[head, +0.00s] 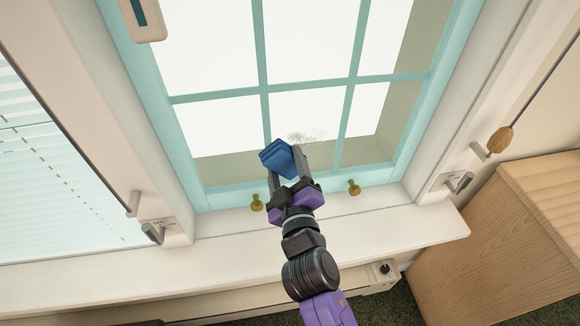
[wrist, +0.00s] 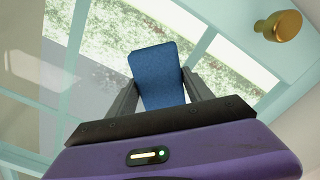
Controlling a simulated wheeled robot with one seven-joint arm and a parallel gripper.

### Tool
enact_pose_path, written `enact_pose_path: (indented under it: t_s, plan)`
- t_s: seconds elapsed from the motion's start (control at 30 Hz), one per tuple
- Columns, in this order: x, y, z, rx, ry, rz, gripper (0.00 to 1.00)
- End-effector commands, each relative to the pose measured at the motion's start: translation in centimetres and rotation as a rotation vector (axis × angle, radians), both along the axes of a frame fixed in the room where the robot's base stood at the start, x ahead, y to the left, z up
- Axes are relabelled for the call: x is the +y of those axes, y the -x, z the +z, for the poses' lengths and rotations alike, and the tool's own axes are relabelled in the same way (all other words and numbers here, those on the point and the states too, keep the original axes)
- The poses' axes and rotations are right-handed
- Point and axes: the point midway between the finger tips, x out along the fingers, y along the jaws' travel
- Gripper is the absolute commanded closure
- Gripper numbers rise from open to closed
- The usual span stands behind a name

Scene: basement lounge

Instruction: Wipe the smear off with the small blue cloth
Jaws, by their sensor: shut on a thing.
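My gripper (head: 287,165) is shut on the small blue cloth (head: 276,154), in front of the window's lower panes. The folded cloth also shows in the wrist view (wrist: 157,76), held between the two fingers of my gripper (wrist: 158,90). A grey speckled smear (head: 303,136) marks the lower middle pane (head: 300,110), just above and to the right of the cloth in the head view. I cannot tell whether the cloth touches the glass.
A white sill (head: 330,232) runs below the teal window frame (head: 215,202). Brass knobs stand at the frame's bottom, left (head: 257,203) and right (head: 353,187). A wooden cabinet (head: 500,230) is at the right. A wooden cord pull (head: 500,139) hangs above it. Blinds (head: 60,180) cover the left window.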

Motion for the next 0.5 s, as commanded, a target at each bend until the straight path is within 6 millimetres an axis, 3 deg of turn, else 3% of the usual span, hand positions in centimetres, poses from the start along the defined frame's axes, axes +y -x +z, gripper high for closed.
enact_pose_path:
  t_s: [0.3, 0.5]
  plan:
    - [0.2, 0.2, 2.8, -0.006, -0.001, 0.004, 0.73]
    - [-0.2, 0.1, 3.0, -0.003, -0.001, 0.003, 0.73]
